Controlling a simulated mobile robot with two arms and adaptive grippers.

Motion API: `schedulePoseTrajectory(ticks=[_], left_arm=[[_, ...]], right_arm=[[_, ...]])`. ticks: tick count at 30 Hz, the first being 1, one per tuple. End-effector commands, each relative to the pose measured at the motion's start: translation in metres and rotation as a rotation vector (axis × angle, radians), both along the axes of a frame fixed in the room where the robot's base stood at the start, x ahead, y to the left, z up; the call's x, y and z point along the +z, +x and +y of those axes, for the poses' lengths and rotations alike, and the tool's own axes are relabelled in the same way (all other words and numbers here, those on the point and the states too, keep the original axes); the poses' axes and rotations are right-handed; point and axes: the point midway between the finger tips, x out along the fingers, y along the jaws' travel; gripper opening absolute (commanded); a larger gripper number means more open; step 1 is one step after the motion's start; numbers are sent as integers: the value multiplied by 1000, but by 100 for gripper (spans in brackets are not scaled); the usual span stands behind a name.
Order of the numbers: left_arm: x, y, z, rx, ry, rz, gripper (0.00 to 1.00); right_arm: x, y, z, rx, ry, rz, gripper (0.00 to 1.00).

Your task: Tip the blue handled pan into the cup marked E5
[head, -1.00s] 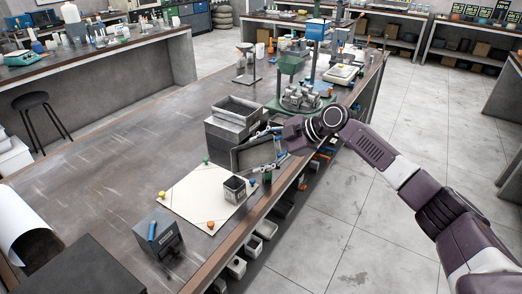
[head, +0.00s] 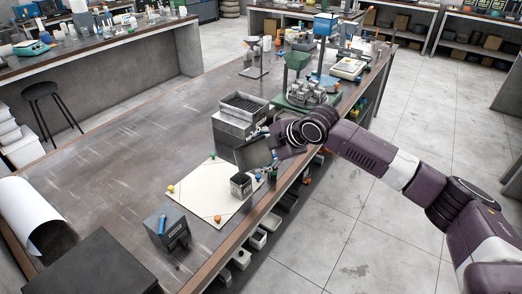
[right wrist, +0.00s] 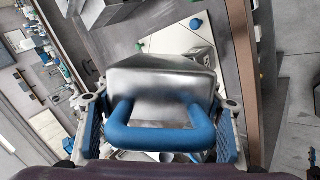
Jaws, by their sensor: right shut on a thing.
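The metal pan (head: 257,154) is in my right gripper (head: 277,142), held in the air and tilted, beside the mat's far right corner. In the right wrist view the pan (right wrist: 165,82) has a blue loop handle (right wrist: 160,138). The fingers of the right gripper (right wrist: 163,112) stand on both sides of it. A small grey square cup (head: 241,187) with a dark inside stands on the white mat, just below and nearer than the pan. Its marking is too small to read. Whether anything is in the pan is hidden. My left gripper is not in view.
The white mat (head: 205,203) has coloured knobs at its corners. A grey box with a tray (head: 233,125) stands behind it, and a grey box with a blue piece (head: 168,228) stands nearer. A green machine (head: 305,93) is farther back.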

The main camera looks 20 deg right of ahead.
Motion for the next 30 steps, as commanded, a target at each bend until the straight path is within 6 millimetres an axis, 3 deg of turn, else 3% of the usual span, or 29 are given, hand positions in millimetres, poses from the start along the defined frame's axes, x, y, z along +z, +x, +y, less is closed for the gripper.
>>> schedulePoseTrajectory(ticks=[15, 30], left_arm=[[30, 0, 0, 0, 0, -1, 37], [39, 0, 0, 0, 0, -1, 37]], right_arm=[[8, -6, 15, 2, -157, -69, 31], [8, -9, 23, 0, -245, -107, 31]])
